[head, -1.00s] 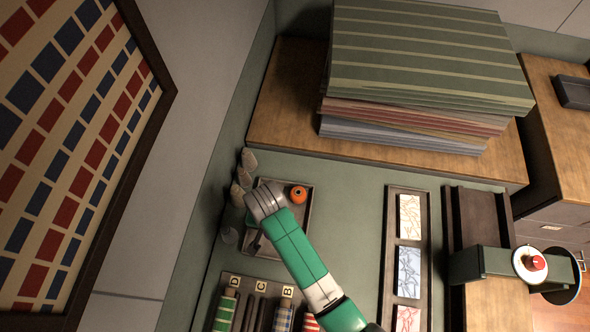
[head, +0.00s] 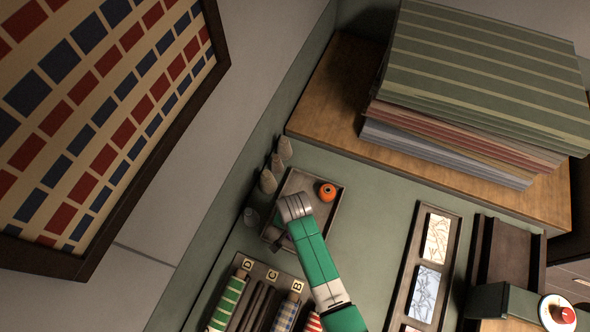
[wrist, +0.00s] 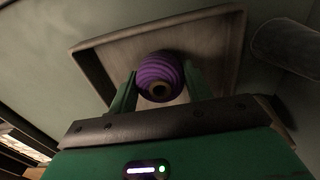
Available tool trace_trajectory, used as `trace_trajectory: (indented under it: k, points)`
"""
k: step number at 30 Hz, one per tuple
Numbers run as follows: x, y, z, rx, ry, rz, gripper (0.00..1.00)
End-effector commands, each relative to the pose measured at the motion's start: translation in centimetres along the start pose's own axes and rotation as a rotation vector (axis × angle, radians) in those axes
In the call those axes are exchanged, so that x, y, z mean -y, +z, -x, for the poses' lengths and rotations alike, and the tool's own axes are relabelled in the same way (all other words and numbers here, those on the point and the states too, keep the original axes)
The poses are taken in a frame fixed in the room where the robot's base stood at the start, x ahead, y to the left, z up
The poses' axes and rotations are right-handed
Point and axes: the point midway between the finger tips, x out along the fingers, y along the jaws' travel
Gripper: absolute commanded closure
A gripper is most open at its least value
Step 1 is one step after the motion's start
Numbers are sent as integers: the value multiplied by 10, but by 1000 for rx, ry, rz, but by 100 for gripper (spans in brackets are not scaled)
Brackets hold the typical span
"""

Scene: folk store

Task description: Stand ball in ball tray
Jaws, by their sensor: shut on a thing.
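The ball tray (head: 303,181) is a shallow dark tray on the green counter in the head view. An orange ball (head: 327,192) with a dark centre is in its upper right part. Tray floor and rim (wrist: 92,72) show behind the ball in the wrist view. Whether the purple ball touches the floor cannot be told.
Several grey cones (head: 268,181) stand left of the tray. A lettered rack (head: 262,268) of striped rolls lies below it. A panel of patterned tiles (head: 417,255) lies to the right. Stacked striped fabrics (head: 480,85) rest on a wooden shelf behind.

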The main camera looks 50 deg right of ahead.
Motion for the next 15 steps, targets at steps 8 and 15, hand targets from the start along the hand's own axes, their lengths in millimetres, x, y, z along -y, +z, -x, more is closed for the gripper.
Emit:
trace_trajectory:
  k: [8, 15]
  points:
    - [0, 0, -3, 0, 0, 0, 35]
    - [0, 0, -3, 0, 0, 0, 29]
